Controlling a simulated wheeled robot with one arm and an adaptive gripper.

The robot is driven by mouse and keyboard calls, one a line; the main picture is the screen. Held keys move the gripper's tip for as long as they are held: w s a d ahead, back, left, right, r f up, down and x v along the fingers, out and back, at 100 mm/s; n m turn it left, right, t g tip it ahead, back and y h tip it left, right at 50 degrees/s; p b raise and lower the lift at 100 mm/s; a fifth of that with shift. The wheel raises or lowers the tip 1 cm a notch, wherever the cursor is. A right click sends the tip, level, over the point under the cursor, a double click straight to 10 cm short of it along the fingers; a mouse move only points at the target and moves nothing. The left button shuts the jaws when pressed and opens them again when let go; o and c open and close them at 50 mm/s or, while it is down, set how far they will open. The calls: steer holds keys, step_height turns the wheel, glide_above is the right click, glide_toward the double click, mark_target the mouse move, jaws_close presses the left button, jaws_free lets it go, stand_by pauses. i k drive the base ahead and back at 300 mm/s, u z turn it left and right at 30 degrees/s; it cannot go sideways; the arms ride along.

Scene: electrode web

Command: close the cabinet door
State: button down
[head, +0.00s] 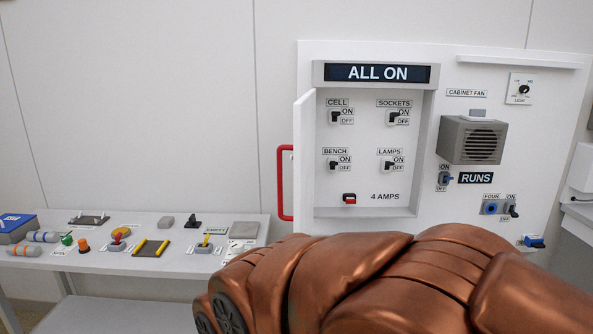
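The white cabinet (425,150) is mounted on a white panel and stands open. Its door (304,160) is hinged on the left side and swung outward, seen nearly edge-on. A red handle (281,183) is on the door's outer left side. Inside are several labelled switches, a red switch (349,198) and a "4 AMPS" label. My copper-coloured arm crosses the lower right, below and in front of the cabinet. My gripper cannot be made out in this view. Nothing visible touches the door or handle.
A display (378,73) above the opening reads "ALL ON". A white bench (140,259) with several small parts stands at left. The wall space left of the handle is bare.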

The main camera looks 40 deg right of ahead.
mark_target(305, 109)
steer(key=z, duration=0.7)
steer(key=i, duration=0.7)
steer(key=z, duration=0.9)
steer(key=k, duration=0.95)
steer(key=u, duration=1.25)
steer(key=i, duration=1.05)
steer(key=u, duration=0.45)
